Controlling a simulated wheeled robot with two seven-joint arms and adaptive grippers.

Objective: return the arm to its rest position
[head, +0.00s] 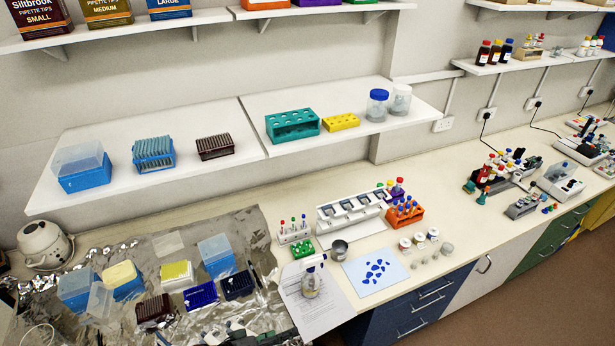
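Neither of my arms can be made out for certain in the head view, and no gripper fingers show. Some dark shapes (235,334) are cut off by the bottom edge over the foil, and I cannot tell what they are. The bench (345,270) runs across the view below the shelves. Nothing is seen being held.
Foil (185,245) at the left carries several tip boxes, including a blue one (217,256). A white rack (350,212) and an orange tube rack (404,213) stand mid-bench. A shelf (255,135) overhangs the back.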

